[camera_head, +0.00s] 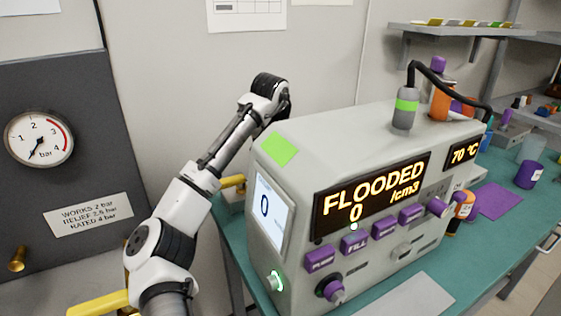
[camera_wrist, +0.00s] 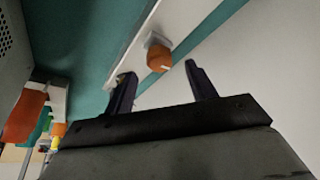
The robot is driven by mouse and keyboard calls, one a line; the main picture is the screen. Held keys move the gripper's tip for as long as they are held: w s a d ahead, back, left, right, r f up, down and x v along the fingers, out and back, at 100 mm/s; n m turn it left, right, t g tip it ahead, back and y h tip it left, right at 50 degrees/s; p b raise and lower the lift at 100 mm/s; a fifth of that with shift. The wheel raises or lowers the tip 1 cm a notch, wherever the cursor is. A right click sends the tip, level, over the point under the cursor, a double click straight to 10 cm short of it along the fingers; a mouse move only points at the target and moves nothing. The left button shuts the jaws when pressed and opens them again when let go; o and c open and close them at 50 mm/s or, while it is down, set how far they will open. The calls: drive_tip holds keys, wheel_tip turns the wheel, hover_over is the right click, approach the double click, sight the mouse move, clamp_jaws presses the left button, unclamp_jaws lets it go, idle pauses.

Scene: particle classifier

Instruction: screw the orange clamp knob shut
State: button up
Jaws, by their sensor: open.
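An orange knob (camera_wrist: 159,58) shows in the wrist view on a small grey block fixed to a pale strip. It lies ahead of my gripper (camera_wrist: 158,72), between the lines of the two dark fingers. The fingers are apart and empty, and I see no contact with the knob. A second orange part (camera_wrist: 24,116) with a pale fitting is at the left of the wrist view. In the head view my arm reaches behind the grey machine (camera_head: 290,150), which hides my gripper and this orange knob.
The machine's display (camera_head: 370,195) reads FLOODED, 0 /cm3. It stands on a teal bench (camera_head: 235,240). A gauge panel (camera_head: 60,160) stands at the left.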

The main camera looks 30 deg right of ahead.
drive_tip(key=v, duration=1)
drive_tip(key=shift+r, duration=0.25)
drive_tip(key=shift+a, duration=0.1)
